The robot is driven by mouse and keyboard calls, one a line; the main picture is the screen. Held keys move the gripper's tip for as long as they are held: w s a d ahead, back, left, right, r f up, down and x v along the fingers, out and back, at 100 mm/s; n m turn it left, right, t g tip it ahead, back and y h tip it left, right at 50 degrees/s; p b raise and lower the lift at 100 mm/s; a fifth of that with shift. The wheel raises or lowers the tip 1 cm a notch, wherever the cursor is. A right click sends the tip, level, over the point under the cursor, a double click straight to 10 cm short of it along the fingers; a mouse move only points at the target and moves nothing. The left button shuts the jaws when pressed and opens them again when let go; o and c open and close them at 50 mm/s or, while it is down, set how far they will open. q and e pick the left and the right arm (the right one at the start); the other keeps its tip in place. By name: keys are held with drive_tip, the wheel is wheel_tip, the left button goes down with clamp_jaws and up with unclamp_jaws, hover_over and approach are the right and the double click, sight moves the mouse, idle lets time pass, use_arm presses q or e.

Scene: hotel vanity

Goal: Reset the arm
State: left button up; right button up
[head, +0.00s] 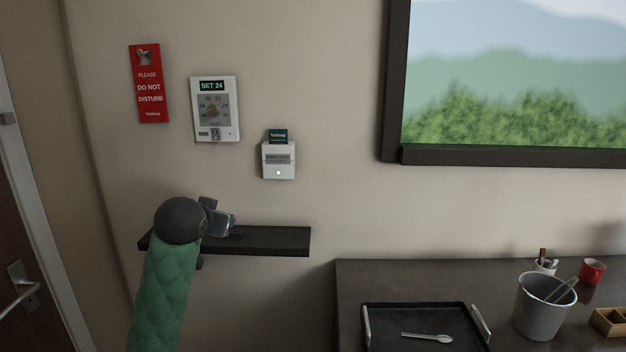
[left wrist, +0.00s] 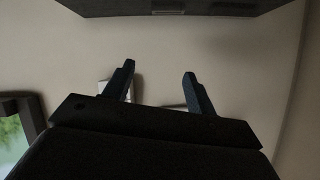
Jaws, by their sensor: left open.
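My left arm, in a green quilted sleeve, comes up from the bottom left in the head view. My left gripper (head: 222,222) is at the black wall shelf (head: 268,240), over its left part, and hides some of it. In the left wrist view my left gripper (left wrist: 159,75) has its two fingers wide apart with nothing between them but wall. My right gripper is in neither view.
On the wall above hang a red door sign (head: 148,84), a thermostat (head: 215,110) and a white card holder (head: 278,160). At the right, a dark counter (head: 348,285) bears a black tray (head: 383,312) with a spoon (head: 427,337), a grey bucket (head: 538,312) and a red mug (head: 592,271).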

use_arm(q)
drive_tip(key=s+d+f+g, duration=0.1)
drive_tip(key=s+f+g, duration=0.1)
drive_tip(key=s+f, duration=0.6)
drive_tip(key=s+d+f+g, duration=0.15)
drive_tip(key=s+f, duration=0.25)
drive_tip(key=f, duration=0.8)
drive_tip(key=s+d+f+g, duration=0.2)
drive_tip(key=s+f, duration=0.3)
drive_tip(key=f, duration=0.5)
drive_tip(key=s+d+f+g, duration=0.1)
drive_tip(key=s+f+g, duration=0.2)
drive_tip(key=s+f, duration=0.7)
drive_tip(key=s+d+f+g+h, duration=0.1)
drive_tip(key=s+f+g, duration=0.2)
drive_tip(key=s+f, duration=0.8)
drive_tip(key=s, duration=0.8)
drive_tip(key=shift+s+d+f+n, duration=0.2)
drive_tip(key=shift+f+n, duration=0.1)
drive_tip(key=shift+n, duration=0.1)
drive_tip(key=shift+w, duration=0.1)
